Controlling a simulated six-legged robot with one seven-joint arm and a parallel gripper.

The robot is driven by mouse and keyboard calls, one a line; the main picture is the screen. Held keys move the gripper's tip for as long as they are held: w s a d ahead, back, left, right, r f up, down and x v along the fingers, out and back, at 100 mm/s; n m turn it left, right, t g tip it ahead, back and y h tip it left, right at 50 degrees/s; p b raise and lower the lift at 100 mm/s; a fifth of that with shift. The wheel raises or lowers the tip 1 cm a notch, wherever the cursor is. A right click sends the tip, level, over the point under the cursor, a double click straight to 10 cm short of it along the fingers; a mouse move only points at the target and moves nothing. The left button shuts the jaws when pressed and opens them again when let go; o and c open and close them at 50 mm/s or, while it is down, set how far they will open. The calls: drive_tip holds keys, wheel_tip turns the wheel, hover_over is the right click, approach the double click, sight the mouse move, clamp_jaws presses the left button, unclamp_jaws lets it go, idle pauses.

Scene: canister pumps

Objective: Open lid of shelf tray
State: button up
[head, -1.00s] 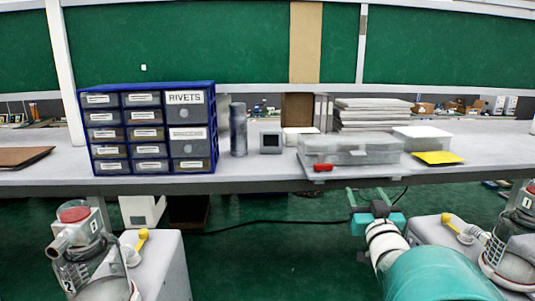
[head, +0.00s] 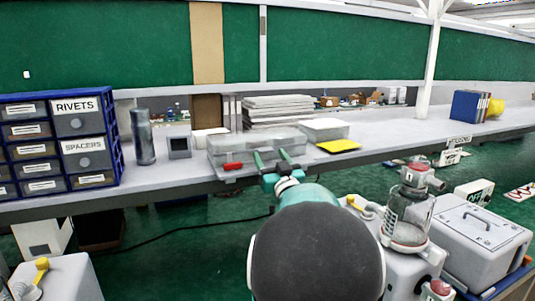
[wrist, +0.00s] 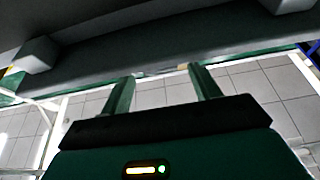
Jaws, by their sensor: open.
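The shelf tray (head: 222,157) is a low, grey translucent box with a closed lid, on the shelf near the middle of the head view. A red latch (head: 233,166) sits on its front left. My gripper (head: 272,158) is open, with two green fingers in front of the tray's front side, right of the red latch. I cannot tell whether the fingers touch the tray. In the wrist view my gripper (wrist: 161,80) shows both fingers apart with nothing between them, under a dark grey surface that I cannot identify for sure.
A blue drawer cabinet (head: 109,133), a grey cylinder (head: 144,140) and a small grey device (head: 179,147) stand left of the tray. A white-lidded box (head: 324,128) and a yellow sheet (head: 338,146) lie right. Canister pumps (head: 408,215) stand on the lower right.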

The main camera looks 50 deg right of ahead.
drive_tip(key=shift+x, duration=1.3)
